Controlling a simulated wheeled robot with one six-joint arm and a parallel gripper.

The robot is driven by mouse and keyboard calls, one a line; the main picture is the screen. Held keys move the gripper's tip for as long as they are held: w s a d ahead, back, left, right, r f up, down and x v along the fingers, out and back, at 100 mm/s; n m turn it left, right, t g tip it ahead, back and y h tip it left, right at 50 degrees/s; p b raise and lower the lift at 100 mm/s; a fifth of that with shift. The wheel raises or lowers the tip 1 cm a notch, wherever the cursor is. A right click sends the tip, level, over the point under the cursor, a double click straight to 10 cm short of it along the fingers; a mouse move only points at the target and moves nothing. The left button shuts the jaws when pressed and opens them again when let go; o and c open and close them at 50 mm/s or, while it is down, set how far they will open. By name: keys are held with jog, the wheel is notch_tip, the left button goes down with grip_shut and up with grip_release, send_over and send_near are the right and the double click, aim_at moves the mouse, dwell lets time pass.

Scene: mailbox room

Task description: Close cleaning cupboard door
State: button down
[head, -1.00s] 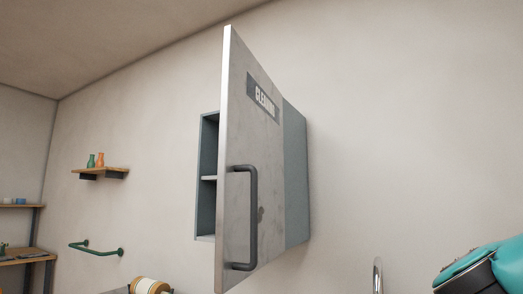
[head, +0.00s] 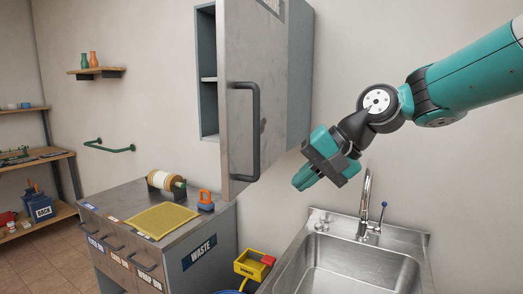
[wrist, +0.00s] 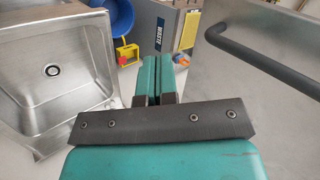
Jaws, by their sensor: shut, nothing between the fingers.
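The cleaning cupboard (head: 207,100) is a blue-grey box on the wall. Its grey metal door (head: 238,150) stands wide open, swung out toward me, and the left part of the shelved inside shows past it. The door's dark bar handle (head: 258,145) faces right; its sign is cut off at the top. My gripper (head: 303,180) is shut and empty, to the right of the door's lower part and apart from the handle. In the wrist view my gripper's fingers (wrist: 158,62) are together, with the handle (wrist: 260,62) and door (wrist: 285,115) at the right.
A steel sink (head: 350,265) with a tap (head: 366,205) lies below my gripper. A waste cabinet (head: 205,250) with a yellow mat (head: 160,220) and a spool (head: 165,182) on top stands below the cupboard. A yellow bin (head: 252,265) is between them.

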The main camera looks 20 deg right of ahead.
jog(key=w+d+r+m+t, duration=0.1)
jog(key=w+d+r+m, duration=0.1)
jog(key=w+d+r, duration=0.15)
jog(key=w+a+r+p+x, duration=0.1)
jog(key=p+x, duration=0.3)
jog(key=x, duration=0.8)
jog(key=shift+w+a+r+m+p, duration=0.3)
jog(key=shift+a+r, duration=0.05)
jog(key=shift+a, duration=0.15)
